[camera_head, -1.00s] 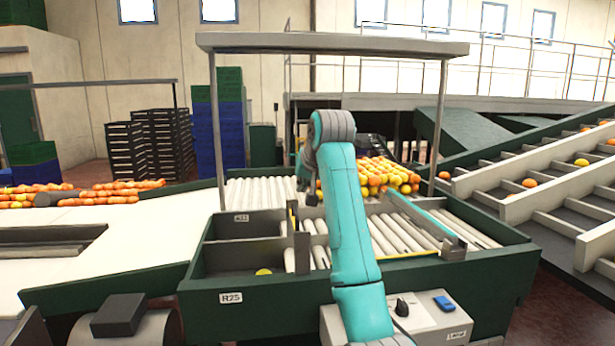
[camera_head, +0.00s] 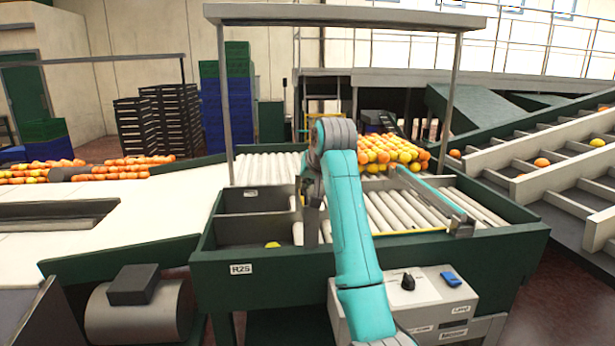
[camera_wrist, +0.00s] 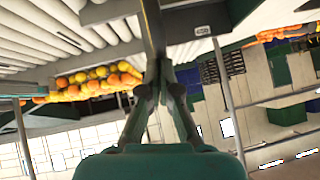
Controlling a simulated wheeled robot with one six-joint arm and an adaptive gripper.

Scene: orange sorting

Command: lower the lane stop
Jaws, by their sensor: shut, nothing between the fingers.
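My gripper (camera_head: 311,192) hangs from the arm over the left part of the roller table, just above a short dark upright plate (camera_head: 311,230). In the wrist view its fingers (camera_wrist: 163,66) are together and empty, beside a dark bar (camera_wrist: 152,28); contact is unclear. I cannot tell for sure which part is the lane stop; the upright plate may be it. Oranges and yellow fruit (camera_head: 388,153) are piled on the rollers behind my arm. A teal rail (camera_head: 428,187) runs along the right of the lane. My arm hides part of the lane.
A green-walled bin labelled R25 (camera_head: 285,262) fronts the table, with one yellow fruit (camera_head: 272,245) inside. A control box (camera_head: 425,300) with a dark knob and a blue switch stands at the front right. An overhead frame (camera_head: 345,15) spans the table.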

